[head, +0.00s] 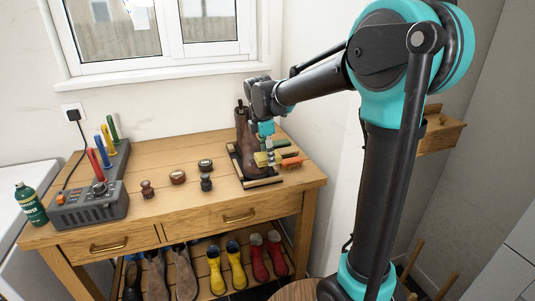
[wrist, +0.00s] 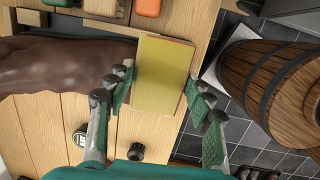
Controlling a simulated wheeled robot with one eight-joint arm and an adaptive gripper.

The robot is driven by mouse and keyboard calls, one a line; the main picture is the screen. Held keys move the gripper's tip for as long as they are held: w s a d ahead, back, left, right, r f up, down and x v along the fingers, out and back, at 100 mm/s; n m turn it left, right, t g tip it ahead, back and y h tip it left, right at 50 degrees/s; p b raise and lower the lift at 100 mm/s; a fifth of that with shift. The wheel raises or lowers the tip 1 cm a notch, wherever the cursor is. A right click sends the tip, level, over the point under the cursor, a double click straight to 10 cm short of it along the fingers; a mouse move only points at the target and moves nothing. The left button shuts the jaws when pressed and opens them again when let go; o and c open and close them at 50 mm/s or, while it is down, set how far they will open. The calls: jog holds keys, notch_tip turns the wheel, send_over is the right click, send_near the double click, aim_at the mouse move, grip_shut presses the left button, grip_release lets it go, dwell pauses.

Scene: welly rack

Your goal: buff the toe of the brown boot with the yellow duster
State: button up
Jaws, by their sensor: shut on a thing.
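The brown boot (head: 243,132) stands on a dark mat or tray (head: 236,160) at the right end of the wooden bench. In the wrist view the boot (wrist: 55,66) fills the left side, its toe towards the right. My gripper (head: 268,148) is at the toe end of the boot. In the wrist view my gripper (wrist: 161,90) is shut on the yellow duster (wrist: 163,75), a flat yellow block between the fingers. The duster also shows in the head view (head: 261,159). It is right beside the toe; I cannot tell whether they touch.
Orange (head: 290,163) and green (head: 288,152) blocks lie right of my gripper. Small round tins and knobs (head: 178,177) stand mid-bench. A grey unit with coloured rods (head: 90,205) and a green bottle (head: 30,205) are left. Boots stand below. A barrel (wrist: 265,80) stands beyond the bench edge.

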jog(key=shift+w+f, duration=0.1)
jog(key=shift+f, duration=0.65)
jog(key=shift+a, duration=0.15)
